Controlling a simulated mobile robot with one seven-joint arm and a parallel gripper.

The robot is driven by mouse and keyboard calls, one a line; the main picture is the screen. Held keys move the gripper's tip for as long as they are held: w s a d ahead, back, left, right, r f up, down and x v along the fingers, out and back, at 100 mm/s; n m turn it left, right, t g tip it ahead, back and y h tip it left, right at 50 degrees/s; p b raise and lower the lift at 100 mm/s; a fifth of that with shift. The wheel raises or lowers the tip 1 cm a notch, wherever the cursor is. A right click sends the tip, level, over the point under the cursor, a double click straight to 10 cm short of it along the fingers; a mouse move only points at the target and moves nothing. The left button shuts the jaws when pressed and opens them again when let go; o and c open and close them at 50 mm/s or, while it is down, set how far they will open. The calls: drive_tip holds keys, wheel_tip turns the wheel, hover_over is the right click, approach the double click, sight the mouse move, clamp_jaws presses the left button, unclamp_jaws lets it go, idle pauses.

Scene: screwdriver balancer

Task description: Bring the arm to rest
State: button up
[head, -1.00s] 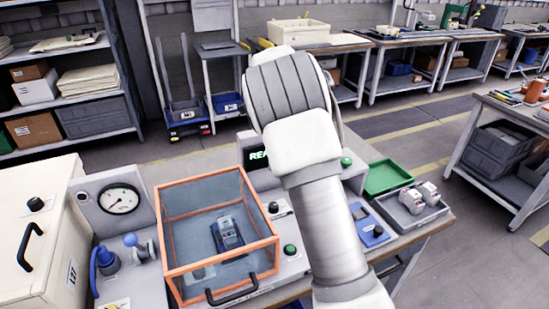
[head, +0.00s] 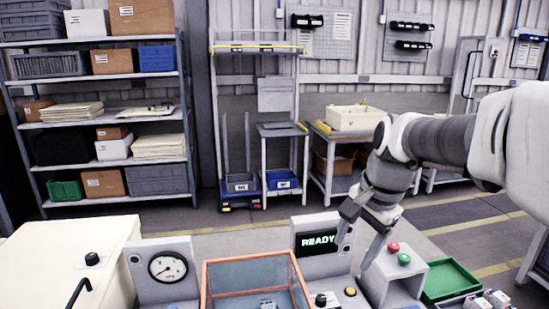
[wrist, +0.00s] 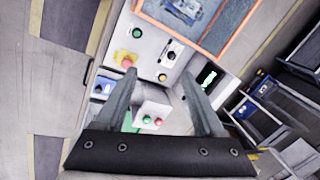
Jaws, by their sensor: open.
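My gripper (head: 364,236) is open and empty, raised above the right part of the bench in the head view, with my arm coming in from the right. In the wrist view my gripper's two fingers (wrist: 165,95) stand wide apart with nothing between them. Below them is a small grey box with red and green buttons (wrist: 153,115), which also shows in the head view (head: 395,275). The orange-framed clear enclosure (head: 255,280) is on the bench left of my gripper, with a device inside partly cut off. The display (head: 318,241) behind it reads READY.
A pressure gauge (head: 168,267) and a cream cabinet (head: 65,260) stand at the left. A green tray (head: 450,280) and a tray of grey parts (head: 490,302) are at the right. Shelving (head: 115,117) stands behind at the left. The air around my gripper is clear.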

drive_tip(key=s+f+n+t+h, duration=0.1)
drive_tip(key=s+f+n+t, duration=0.1)
drive_tip(key=s+n, duration=0.9)
drive_tip(key=s+t, duration=0.1)
drive_tip(key=s, duration=0.4)
drive_tip(key=shift+s+a, duration=0.25)
drive_tip(key=shift+a, duration=0.15)
